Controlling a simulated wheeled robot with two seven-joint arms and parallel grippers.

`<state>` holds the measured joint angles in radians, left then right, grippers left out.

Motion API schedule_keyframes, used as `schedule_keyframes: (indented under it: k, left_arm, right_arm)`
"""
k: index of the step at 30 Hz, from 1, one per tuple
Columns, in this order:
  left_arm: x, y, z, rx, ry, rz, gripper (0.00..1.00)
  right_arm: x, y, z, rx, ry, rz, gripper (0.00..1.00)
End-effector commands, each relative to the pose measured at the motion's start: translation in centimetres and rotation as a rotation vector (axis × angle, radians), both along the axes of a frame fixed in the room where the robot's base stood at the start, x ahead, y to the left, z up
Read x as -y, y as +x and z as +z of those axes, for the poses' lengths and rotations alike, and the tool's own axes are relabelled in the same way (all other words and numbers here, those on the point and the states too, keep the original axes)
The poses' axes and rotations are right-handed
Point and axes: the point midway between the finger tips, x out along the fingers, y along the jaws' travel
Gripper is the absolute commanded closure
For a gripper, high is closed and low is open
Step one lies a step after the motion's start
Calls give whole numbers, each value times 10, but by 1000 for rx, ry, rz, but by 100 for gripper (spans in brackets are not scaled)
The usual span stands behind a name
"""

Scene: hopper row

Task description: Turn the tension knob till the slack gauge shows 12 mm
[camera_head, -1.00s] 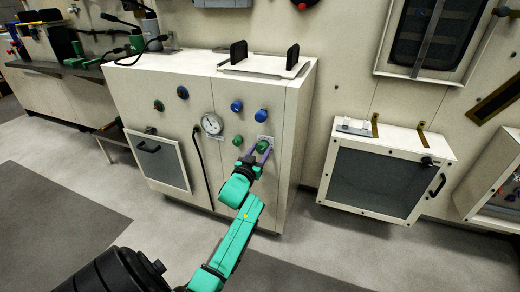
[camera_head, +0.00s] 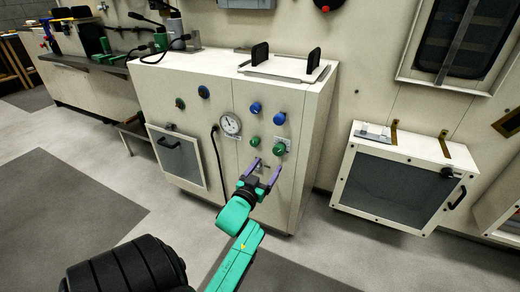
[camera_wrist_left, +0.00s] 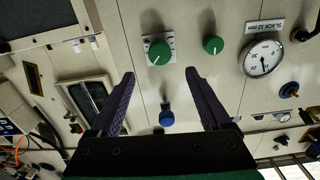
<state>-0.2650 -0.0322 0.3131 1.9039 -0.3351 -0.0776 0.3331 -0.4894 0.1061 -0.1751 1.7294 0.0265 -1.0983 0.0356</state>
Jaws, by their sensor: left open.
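The tension knob seems to be the right-hand green knob (camera_head: 279,149) on the pale cabinet front, with a small plate behind it. It also shows in the left wrist view (camera_wrist_left: 158,53), its white mark pointing down-left. The round white slack gauge (camera_head: 230,123) sits left of the green knobs. In the left wrist view the gauge (camera_wrist_left: 263,58) has a plate reading "SLACK 12 mm"; its needle is too small to read surely. My left gripper (camera_head: 264,169) is open and empty, just below the knob and apart from it. My right gripper is out of view.
A second green knob (camera_head: 254,141) and blue knobs (camera_head: 279,118) are close by. A black cable (camera_head: 215,155) hangs below the gauge. A dark-windowed box (camera_head: 390,186) sticks out from the wall at right. The floor in front is clear.

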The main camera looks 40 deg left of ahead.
Motion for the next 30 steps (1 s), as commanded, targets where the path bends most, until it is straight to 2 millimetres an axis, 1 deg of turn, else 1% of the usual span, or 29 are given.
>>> schedule_keyframes:
  k: [1, 3, 6, 8, 11, 30]
  left_arm:
    - [5, -14, 0, -5, -3, 1, 19]
    - [10, -30, 1, -2, -2, 2, 19]
    - [16, -45, 0, -2, -2, 0, 19]
    - [18, -51, 0, -1, 0, 0, 19]
    - [19, -53, 0, 1, 0, 0, 19]
    - [19, -52, 0, 1, 0, 0, 19]
  right_arm:
    - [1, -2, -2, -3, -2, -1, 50]
    - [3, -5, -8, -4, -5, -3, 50]
    - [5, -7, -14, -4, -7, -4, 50]
    - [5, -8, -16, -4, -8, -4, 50]
    - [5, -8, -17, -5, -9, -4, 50]
    - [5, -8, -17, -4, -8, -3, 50]
